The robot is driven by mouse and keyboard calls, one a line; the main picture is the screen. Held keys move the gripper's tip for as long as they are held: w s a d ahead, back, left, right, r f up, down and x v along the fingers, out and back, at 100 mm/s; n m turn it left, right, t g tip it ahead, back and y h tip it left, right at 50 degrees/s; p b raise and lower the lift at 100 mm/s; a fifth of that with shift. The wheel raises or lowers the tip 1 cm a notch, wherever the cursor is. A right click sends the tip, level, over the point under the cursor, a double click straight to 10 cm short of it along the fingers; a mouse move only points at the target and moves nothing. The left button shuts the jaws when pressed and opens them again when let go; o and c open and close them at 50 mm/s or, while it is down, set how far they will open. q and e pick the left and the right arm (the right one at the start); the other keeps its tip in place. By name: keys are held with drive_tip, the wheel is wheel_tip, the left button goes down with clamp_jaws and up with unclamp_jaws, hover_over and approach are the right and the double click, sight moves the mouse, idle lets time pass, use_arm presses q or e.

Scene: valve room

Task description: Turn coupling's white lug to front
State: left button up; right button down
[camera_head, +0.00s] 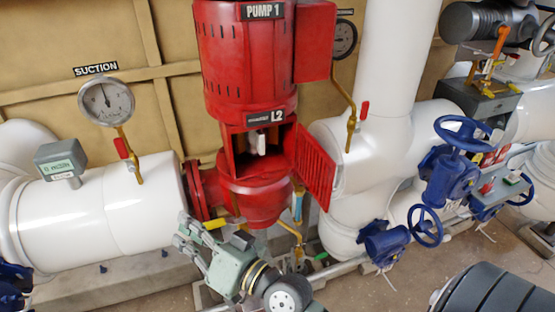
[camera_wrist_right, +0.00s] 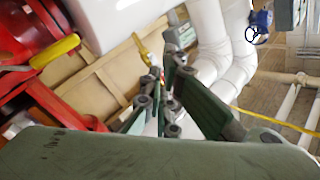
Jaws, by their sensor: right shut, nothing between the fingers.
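The red pump (camera_head: 248,60) labelled PUMP 1 stands at the centre of the head view. Its guard door (camera_head: 315,168) is swung open to the right. In the opening under the L2 label, a white lug (camera_head: 258,142) shows on the coupling, facing out roughly toward the head camera; the rest of the coupling is mostly in shadow. My right gripper (camera_head: 184,229) is shut and empty, below and left of the opening, clear of the lug. Its fingers also show in the right wrist view (camera_wrist_right: 163,92), where I cannot make out the lug. My left gripper is not in view.
A yellow handle (camera_head: 207,224) is close to my right gripper, in front of the red flange (camera_head: 199,190). The white suction pipe (camera_head: 100,217) is at left. Blue valve wheels (camera_head: 461,139) are at right. A brass gauge line (camera_head: 351,125) hangs right of the pump.

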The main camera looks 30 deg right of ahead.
drive_tip(key=w+d+r+m+t+h, duration=0.5)
drive_tip(key=d+r+m+h, duration=0.3)
drive_tip(key=d+m+h, duration=0.3)
drive_tip(key=d+f+m+g+h, duration=1)
drive_tip(key=d+m, duration=0.2)
drive_tip(key=m, duration=0.3)
drive_tip(key=p+x, duration=0.1)
drive_tip(key=x, duration=0.3)
drive_tip(key=p+x, duration=0.1)
drive_tip(key=x, duration=0.4)
drive_tip(key=shift+w+a+r, duration=0.1)
drive_tip(key=shift+w+r, duration=0.05)
drive_tip(key=shift+r, duration=0.05)
drive_tip(key=shift+a, duration=0.15)
drive_tip(key=shift+a+p, duration=0.5)
drive_tip(key=shift+a, duration=0.35)
